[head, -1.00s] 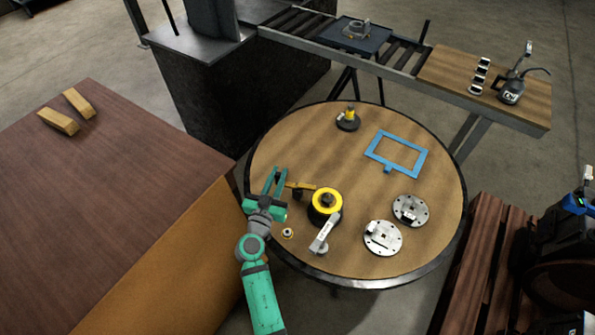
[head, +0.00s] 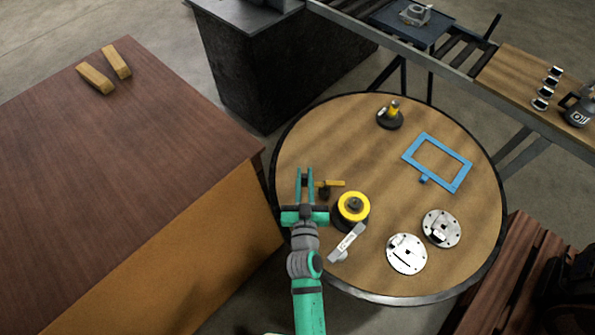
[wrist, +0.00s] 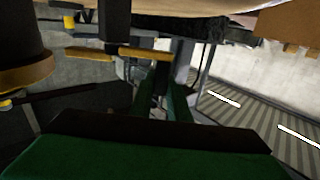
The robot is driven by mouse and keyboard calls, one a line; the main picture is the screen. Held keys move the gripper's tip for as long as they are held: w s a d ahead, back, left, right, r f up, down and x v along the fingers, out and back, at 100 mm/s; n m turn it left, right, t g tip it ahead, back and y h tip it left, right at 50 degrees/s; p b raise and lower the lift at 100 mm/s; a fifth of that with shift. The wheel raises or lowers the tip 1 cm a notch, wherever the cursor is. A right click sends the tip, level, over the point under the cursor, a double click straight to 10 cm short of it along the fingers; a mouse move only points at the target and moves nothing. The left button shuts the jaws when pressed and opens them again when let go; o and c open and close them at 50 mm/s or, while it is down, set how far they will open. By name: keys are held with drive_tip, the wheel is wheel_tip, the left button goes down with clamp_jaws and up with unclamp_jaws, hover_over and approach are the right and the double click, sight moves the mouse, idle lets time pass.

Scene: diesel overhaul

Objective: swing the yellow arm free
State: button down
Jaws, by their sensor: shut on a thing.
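In the wrist view the yellow bar (wrist: 145,54) reaches the green fingertips (wrist: 166,75). The exact contact is partly hidden.
A grey labelled lever (head: 346,243) sticks out below the yellow-topped part. Two silver discs (head: 407,254), a blue frame (head: 424,179) and a dark base with a yellow post (head: 390,115) stand farther right. A brown bench (head: 150,160) is close on the left.

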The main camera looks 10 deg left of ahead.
idle(0.5)
drive_tip(key=c, duration=1.7)
unclamp_jaws()
drive_tip(key=shift+s+d, duration=0.25)
drive_tip(key=shift+s, duration=1)
drive_tip(key=shift+s+d, duration=0.2)
drive_tip(key=shift+s, duration=1)
drive_tip(key=shift+s+d, duration=0.25)
drive_tip(key=shift+s, duration=1)
drive_tip(key=shift+w+f, duration=0.1)
